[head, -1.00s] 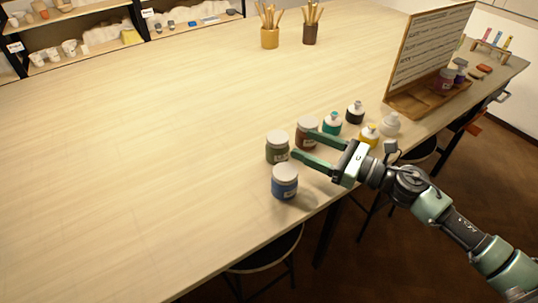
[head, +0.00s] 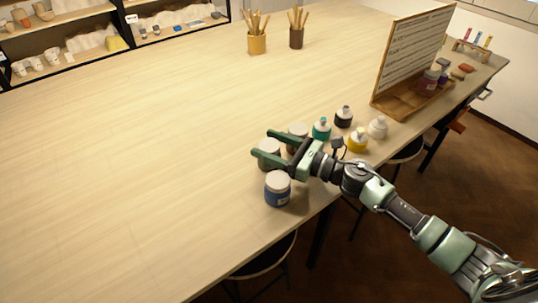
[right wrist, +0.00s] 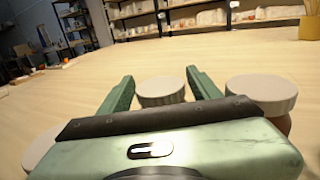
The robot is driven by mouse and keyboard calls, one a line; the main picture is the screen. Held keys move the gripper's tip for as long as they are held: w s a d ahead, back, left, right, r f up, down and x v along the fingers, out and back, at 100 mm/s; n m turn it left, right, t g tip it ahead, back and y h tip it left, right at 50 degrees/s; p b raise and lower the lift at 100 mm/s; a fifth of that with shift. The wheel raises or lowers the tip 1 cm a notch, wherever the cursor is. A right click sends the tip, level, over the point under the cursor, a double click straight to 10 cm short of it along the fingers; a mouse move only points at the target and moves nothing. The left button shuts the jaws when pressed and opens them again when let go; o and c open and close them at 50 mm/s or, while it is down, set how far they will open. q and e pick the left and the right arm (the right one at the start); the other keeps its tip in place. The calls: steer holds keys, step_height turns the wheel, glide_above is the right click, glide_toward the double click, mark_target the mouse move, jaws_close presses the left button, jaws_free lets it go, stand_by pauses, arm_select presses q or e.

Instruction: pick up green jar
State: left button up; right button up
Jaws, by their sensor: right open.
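The green jar (head: 268,147) stands on the table with a pale lid, partly hidden by my right gripper's fingers. My right gripper (head: 262,143) is open, with one finger on each side of the jar. In the right wrist view, the jar's ribbed lid (right wrist: 161,91) shows between the two fingers of the gripper (right wrist: 160,77), with a gap to each. Whether the fingers touch the jar body is hidden. My left gripper is out of view.
A blue jar (head: 277,190) stands close in front, and a reddish-brown jar (head: 297,130) just behind. Teal (head: 321,129), black (head: 343,117), yellow (head: 357,140) and white (head: 378,128) bottles stand to the right. The table's left side is clear.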

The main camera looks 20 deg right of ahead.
jaws_close()
